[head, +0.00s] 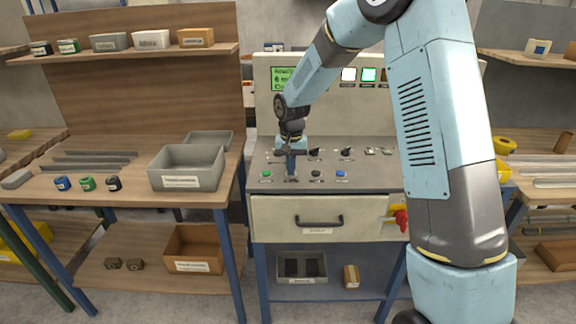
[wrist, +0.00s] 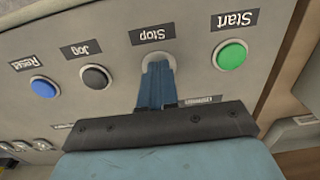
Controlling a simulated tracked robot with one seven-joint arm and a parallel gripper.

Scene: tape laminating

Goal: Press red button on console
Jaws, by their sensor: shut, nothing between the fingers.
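The console (head: 372,180) stands in front of me with a row of buttons along its front edge. My gripper (head: 291,175) points down at that row with its fingers shut and empty. In the wrist view my fingertips (wrist: 158,66) are over the grey collar (wrist: 150,56) under the Stop label (wrist: 153,34). The fingers hide the button there, and no red cap shows. I cannot tell whether the tips touch it. The green Start button (wrist: 230,54) is on one side, and the black Jog button (wrist: 95,77) and blue Reset button (wrist: 44,87) are on the other.
Small knobs (head: 347,152) stand behind the button row. A lit screen (head: 285,78) is on the upright panel. A drawer handle (head: 319,220) and a red-and-yellow switch (head: 400,217) are on the front below. A grey bin (head: 186,181) sits on the bench at left.

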